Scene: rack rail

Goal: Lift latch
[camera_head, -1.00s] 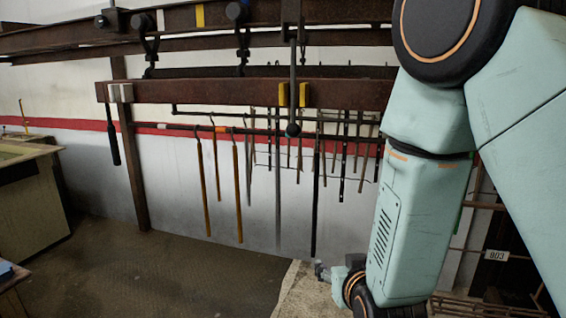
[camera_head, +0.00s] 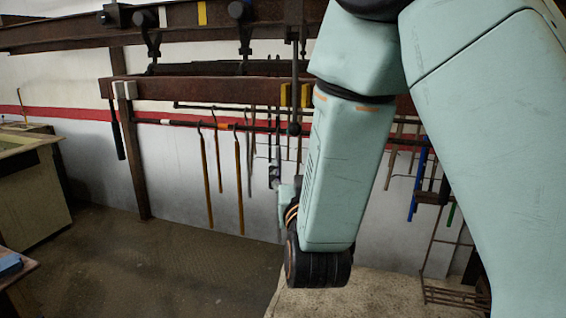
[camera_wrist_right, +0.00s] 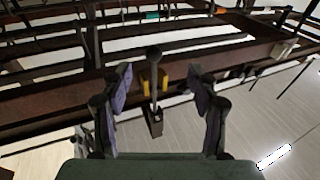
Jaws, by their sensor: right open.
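The latch (camera_head: 294,92) looks like a thin dark vertical rod with a round black knob, between yellow blocks on the front rusty rail (camera_head: 210,91). In the right wrist view the latch (camera_wrist_right: 154,70) shows between the fingers, its round knob in the upper middle. My right gripper (camera_wrist_right: 160,76) is open, with one finger on each side of the latch and no visible contact. In the head view my right gripper (camera_head: 275,168) is small, below the knob, and partly hidden by my forearm. My left gripper is out of view.
Several long hooked rods (camera_head: 238,180) hang below the rail to the left of my arm. A workbench (camera_head: 30,190) stands at far left. Blue and green hanging items (camera_head: 418,180) show at right. The floor in front is clear.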

